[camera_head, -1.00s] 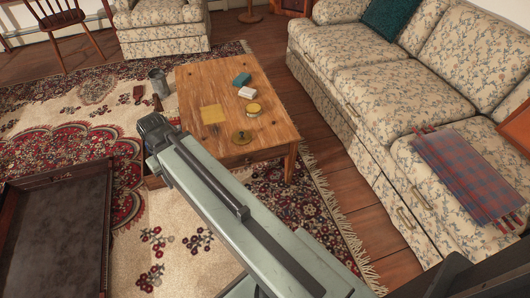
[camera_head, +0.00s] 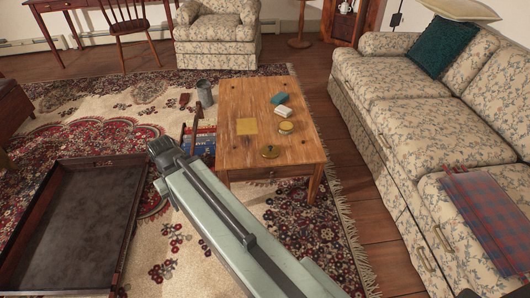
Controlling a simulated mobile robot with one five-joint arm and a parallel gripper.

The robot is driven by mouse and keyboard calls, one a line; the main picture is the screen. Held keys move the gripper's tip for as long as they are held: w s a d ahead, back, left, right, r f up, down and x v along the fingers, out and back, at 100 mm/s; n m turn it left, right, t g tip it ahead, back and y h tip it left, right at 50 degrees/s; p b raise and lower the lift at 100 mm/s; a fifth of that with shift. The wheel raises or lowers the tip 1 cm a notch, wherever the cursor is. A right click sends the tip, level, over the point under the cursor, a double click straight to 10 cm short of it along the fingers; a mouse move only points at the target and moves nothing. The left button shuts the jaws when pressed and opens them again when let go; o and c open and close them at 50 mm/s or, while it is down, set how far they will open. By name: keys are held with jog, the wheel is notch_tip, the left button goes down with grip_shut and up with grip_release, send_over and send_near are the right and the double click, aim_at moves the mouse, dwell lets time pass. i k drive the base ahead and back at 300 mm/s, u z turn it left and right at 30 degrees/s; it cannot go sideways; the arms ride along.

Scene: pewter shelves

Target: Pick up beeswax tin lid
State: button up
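On the wooden coffee table (camera_head: 244,163) is a round yellow tin (camera_head: 286,127) with a pale top. A flat brass-coloured disc (camera_head: 270,152) with a darker raised centre lies nearer the front edge. Either could include the beeswax tin lid; I cannot tell which at this size. My gripper (camera_head: 162,149) is left of the table's front left corner, in front of the rug, and apart from both round things. Its fingers are dark and small here, so whether they are open does not show.
A yellow square (camera_head: 247,126), a white block (camera_head: 283,112) and a teal block (camera_head: 280,98) share the table. Books (camera_head: 203,141) and a grey metal can (camera_head: 204,92) stand left of it. A dark tray-like table (camera_head: 73,222) is at left, a floral sofa (camera_head: 410,95) at right.

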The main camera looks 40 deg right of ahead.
aim_at(270, 151)
jog(key=i, duration=1)
jog(key=u, duration=0.05)
